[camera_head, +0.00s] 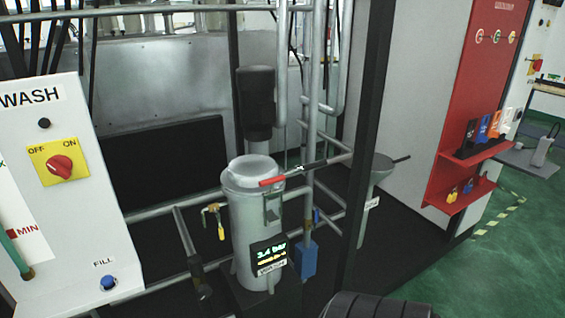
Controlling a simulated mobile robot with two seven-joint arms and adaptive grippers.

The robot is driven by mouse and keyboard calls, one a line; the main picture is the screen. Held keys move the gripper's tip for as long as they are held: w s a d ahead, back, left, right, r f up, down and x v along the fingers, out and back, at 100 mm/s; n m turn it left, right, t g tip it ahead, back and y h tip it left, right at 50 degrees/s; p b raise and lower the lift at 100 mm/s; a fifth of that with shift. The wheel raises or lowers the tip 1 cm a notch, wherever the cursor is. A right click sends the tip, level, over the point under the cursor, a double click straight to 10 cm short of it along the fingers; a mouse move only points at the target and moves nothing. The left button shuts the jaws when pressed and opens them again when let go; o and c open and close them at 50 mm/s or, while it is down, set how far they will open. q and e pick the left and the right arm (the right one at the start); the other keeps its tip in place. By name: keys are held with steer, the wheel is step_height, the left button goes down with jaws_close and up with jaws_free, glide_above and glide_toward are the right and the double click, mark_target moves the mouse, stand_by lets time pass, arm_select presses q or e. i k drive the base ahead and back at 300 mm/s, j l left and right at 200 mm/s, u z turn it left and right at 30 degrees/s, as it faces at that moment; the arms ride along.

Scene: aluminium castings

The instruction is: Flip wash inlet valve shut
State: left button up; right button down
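No part is legibly labelled as the wash inlet valve. A grey canister (256,225) stands among the pipes, with a display (270,252) reading 3.4 bar. A red-ended lever (272,182) lies roughly level at the canister's upper right. A dark lever-like piece (328,160) sits on the pipe just right of it. A small valve with a yellow handle (221,232) is left of the canister, its handle hanging down. A small blue handle (316,215) is at right, above a blue box (308,259). I cannot tell which is the inlet valve. Neither gripper is identifiable in view.
A white WASH panel (75,125) with a red OFF/ON knob (61,166) and a blue FILL button (108,282) stands at left. A dark upright post (372,130) stands right of the canister. A red lockout board (480,90) is further right. Green floor (500,285) is open at lower right.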

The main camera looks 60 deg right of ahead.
mark_target(317, 211)
steer(key=k+l+z, duration=0.15)
steer(key=z, duration=1.3)
